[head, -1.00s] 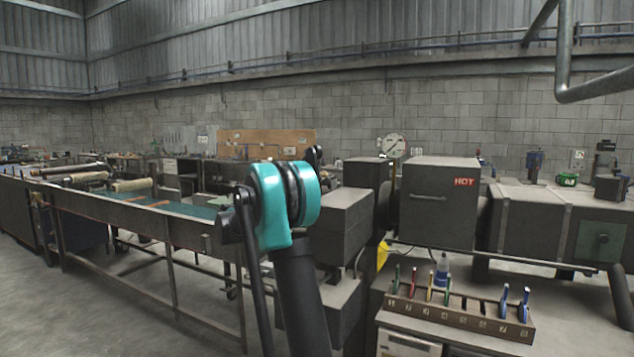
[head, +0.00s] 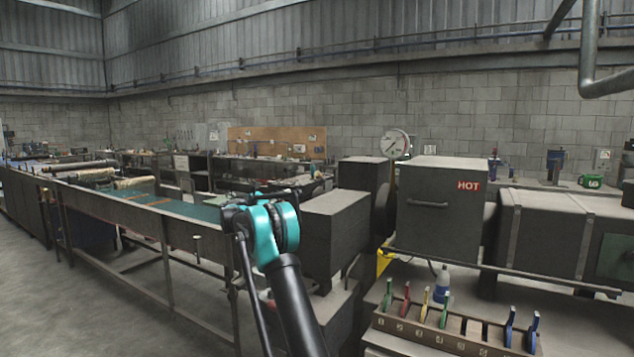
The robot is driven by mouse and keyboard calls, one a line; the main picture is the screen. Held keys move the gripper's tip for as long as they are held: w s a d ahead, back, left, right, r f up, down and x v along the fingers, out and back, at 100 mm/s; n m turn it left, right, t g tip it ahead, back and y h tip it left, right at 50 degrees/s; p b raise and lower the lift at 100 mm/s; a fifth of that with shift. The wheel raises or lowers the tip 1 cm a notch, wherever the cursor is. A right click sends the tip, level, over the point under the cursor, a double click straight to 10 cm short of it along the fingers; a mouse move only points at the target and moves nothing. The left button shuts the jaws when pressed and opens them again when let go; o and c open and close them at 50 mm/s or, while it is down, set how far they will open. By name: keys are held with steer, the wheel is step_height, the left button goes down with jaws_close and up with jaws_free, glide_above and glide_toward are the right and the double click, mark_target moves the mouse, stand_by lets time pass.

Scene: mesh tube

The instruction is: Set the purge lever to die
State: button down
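I cannot make out a purge lever or a "die" marking in the head view. A dark grey box marked HOT (head: 437,230) stands on the machine line at right of centre, with a bar handle on its front. A dial gauge (head: 394,144) stands behind it to the left. A small yellow part (head: 383,260) shows low to the left of the box, partly hidden. My arm, with a teal joint and black links, rises in front of the machine's left end. My gripper does not show clearly anywhere.
A slotted rack (head: 450,338) with several coloured-handled tools stands on a bench at lower right, with a white-and-blue bottle (head: 442,284) behind it. A long conveyor frame (head: 150,225) runs off to the left. The floor (head: 70,310) at lower left is clear.

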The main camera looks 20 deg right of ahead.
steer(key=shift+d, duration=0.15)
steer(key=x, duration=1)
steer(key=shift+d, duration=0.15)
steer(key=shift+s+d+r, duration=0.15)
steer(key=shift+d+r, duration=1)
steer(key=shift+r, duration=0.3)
